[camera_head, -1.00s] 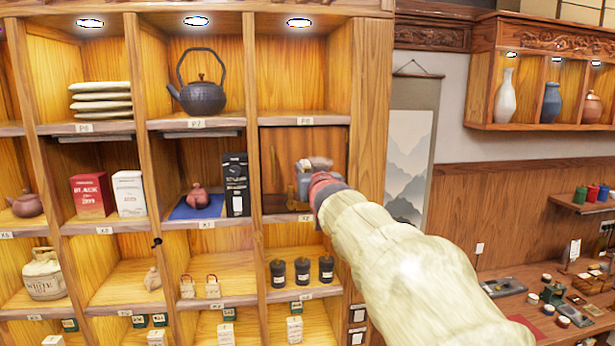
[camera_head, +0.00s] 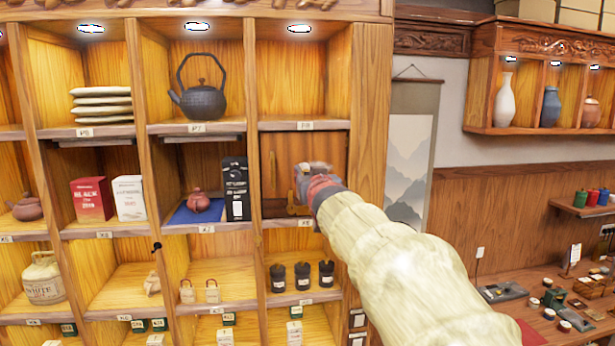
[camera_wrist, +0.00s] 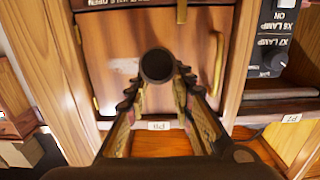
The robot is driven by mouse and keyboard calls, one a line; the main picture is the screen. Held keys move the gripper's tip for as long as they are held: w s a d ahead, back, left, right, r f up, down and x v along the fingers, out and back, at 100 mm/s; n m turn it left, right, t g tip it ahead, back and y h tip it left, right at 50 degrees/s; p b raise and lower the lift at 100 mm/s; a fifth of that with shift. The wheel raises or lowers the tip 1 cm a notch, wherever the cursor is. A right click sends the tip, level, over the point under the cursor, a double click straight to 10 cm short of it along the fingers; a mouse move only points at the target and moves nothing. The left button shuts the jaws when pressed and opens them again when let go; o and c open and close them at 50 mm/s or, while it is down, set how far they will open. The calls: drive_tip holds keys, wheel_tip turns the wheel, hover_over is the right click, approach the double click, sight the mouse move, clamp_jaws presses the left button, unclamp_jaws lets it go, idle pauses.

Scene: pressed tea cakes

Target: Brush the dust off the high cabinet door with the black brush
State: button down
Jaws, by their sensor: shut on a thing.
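The high cabinet door (camera_head: 288,155) is a brown wooden panel in the upper right bay of the shelf wall, under the top niche. It fills much of the wrist view (camera_wrist: 195,60), where a pale, dusty-looking patch shows at its left. A brass handle (camera_wrist: 218,65) stands on it. My gripper (camera_head: 312,183) is in front of the door's right half. In the wrist view, its fingers (camera_wrist: 157,88) are shut on the black brush (camera_wrist: 157,64), seen as a dark round end. The bristles are hidden, so I cannot tell whether they touch the door.
Shelf posts frame the door closely. A dark teapot (camera_head: 203,100) stands in the upper niche to the left, and a black box (camera_head: 236,188) in the bay left of the door. Several dark canisters (camera_head: 302,275) stand below. A scroll (camera_head: 411,150) hangs to the right.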

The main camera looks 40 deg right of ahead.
drive_tip(key=shift+w+d, duration=0.3)
drive_tip(key=shift+w, duration=0.15)
drive_tip(key=shift+s+r+p, duration=0.1)
drive_tip(key=shift+p, duration=0.2)
drive_tip(key=shift+s+d+p, duration=0.45)
drive_tip(key=shift+d+p, duration=0.25)
drive_tip(key=shift+p, duration=0.8)
drive_tip(key=shift+s+d+p, duration=0.45)
drive_tip(key=shift+d+p, duration=0.25)
drive_tip(key=shift+p, duration=0.8)
drive_tip(key=s+d+p, duration=0.2)
drive_tip(key=s+d, duration=0.1)
drive_tip(key=d, duration=0.2)
drive_tip(key=shift+d, duration=0.35)
drive_tip(key=shift+a, duration=0.1)
